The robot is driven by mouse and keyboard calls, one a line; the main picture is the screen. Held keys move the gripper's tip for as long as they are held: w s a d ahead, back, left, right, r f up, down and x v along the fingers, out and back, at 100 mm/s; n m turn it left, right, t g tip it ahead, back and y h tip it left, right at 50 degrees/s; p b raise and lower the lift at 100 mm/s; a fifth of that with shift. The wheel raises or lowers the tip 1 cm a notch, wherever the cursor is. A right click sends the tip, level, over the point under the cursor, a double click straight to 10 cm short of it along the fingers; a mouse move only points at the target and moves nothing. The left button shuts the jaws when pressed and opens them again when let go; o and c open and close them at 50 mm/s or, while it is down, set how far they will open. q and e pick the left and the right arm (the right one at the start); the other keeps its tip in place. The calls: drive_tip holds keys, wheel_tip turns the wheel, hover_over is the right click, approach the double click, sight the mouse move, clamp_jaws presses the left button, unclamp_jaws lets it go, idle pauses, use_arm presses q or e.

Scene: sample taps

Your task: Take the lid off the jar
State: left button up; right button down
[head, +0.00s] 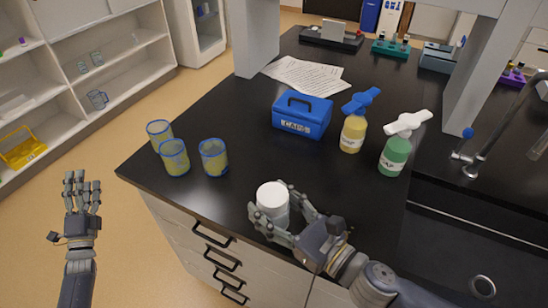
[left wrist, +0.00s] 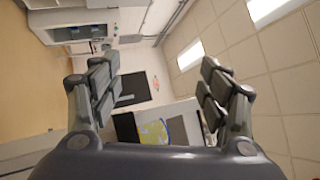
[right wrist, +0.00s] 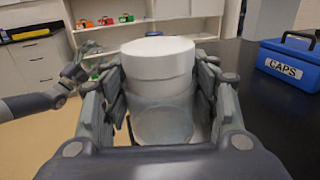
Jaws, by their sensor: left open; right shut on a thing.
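The jar (head: 274,213) stands upright near the front edge of the black bench, with a white lid (head: 271,194) on top. My right gripper (head: 284,222) is shut around the jar's body from the right, below the lid. In the right wrist view the lid (right wrist: 157,60) sits on the translucent jar (right wrist: 162,120), between the fingers. My left gripper (head: 81,190) is open and empty, off the bench over the floor at the left. The left wrist view shows its spread fingers (left wrist: 158,95) with nothing between them.
A blue box labelled CAPS (head: 302,115) stands behind the jar. A yellow bottle (head: 353,136) and a green bottle (head: 395,155) stand to the right of it. Several blue-rimmed cups (head: 214,158) stand at the bench's left. Papers (head: 305,75) lie further back. A sink (head: 450,250) is at the right.

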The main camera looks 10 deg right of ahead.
use_arm(q)
drive_tip(key=w+d+r+m+h, duration=0.2)
drive_tip(key=d+r+m+h, duration=0.6)
drive_tip(key=r, duration=0.2)
drive_tip(key=w+d+r+m+h, duration=0.3)
drive_tip(key=d+r+m+h, duration=0.45)
drive_tip(key=r, duration=0.25)
drive_tip(key=s+d+r+m+g+h, duration=0.3)
drive_tip(key=d+r+m+g+h, duration=0.3)
drive_tip(key=d+m+g, duration=0.45)
drive_tip(key=s+d+r+m+g+h, duration=0.3)
drive_tip(key=d+r+m+g+h, duration=0.3)
drive_tip(key=d+m+g, duration=0.5)
drive_tip(key=m+g+y, duration=0.2)
drive_tip(key=m+y, duration=2.3)
drive_tip(key=m, duration=0.3)
hover_over(274, 194)
drive_tip(key=f, duration=0.8)
drive_tip(key=shift+s+d+f, duration=0.2)
drive_tip(key=shift+d, duration=0.15)
drive_tip(key=shift+w+a+f+t+y, duration=0.1)
drive_tip(key=shift+a+f+t+y, duration=0.05)
drive_tip(key=shift+a+t+y, duration=0.15)
drive_tip(key=shift+f+m, duration=0.25)
drive_tip(key=shift+m, duration=0.05)
wheel_tip(274, 194, down, 8)
drive_tip(key=shift+r, duration=0.25)
